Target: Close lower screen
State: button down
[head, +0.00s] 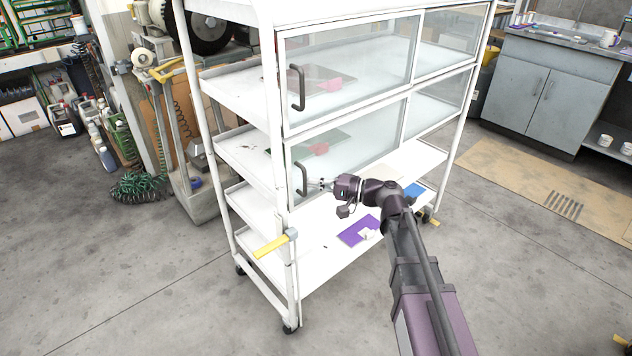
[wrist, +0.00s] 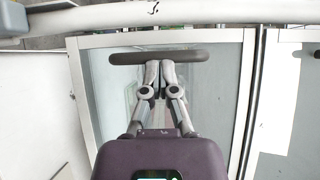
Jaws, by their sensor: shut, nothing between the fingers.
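The lower screen (head: 352,142) is a clear pane in a white frame on the front of a white shelf cart. It has a dark bar handle (head: 302,179) near its left edge, upright in the head view. In the wrist view the lower screen (wrist: 215,95) fills the middle, and its handle (wrist: 150,57) lies across the picture. My gripper (head: 323,184) is just right of the handle, in front of the pane. In the wrist view the fingertips (wrist: 160,66) are together beside the handle's middle, with nothing between them. I cannot tell whether they touch the handle.
An upper screen (head: 350,70) with its own handle (head: 298,88) is above. The cart's lower shelf holds a purple sheet (head: 352,232).

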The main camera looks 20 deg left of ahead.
jog(key=shift+a, duration=0.15)
jog(key=shift+w, duration=0.15)
jog(key=w+d, duration=0.3)
jog(key=d, duration=1)
jog(key=shift+w, duration=0.1)
dwell(0.5)
